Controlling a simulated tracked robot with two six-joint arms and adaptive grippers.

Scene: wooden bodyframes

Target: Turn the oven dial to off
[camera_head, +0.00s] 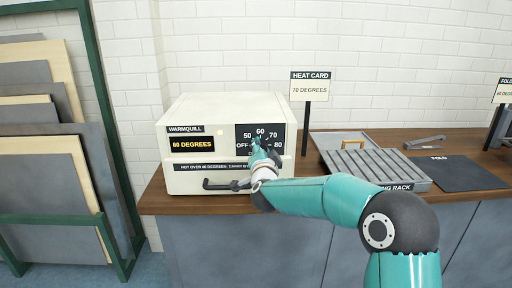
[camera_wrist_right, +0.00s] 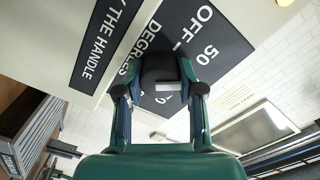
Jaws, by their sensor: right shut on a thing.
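The white oven (camera_head: 185,112), labelled WARMQUILL, stands on the wooden counter. Its display (camera_head: 192,143) reads 80 DEGREES in yellow. A dark panel (camera_head: 243,131) at the front right bears OFF, 50, 60, 70 and 80 around the dial. My right gripper (camera_head: 261,147) is at this panel and hides most of the dial in the head view. In the right wrist view the black round dial (camera_wrist_right: 159,72) sits between the two fingers of my right gripper (camera_wrist_right: 160,78), which is shut on it. A pale mark shows on the dial. My left gripper is not in view.
A black handle (camera_head: 222,186) juts from the oven's lower front, close to my right wrist. A HEAT CARD sign (camera_head: 310,87) reads 70 DEGREES. A slatted grey rack (camera_head: 365,165) and a dark mat (camera_head: 460,173) lie to the right. Panels (camera_head: 45,140) stand in a green frame at left.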

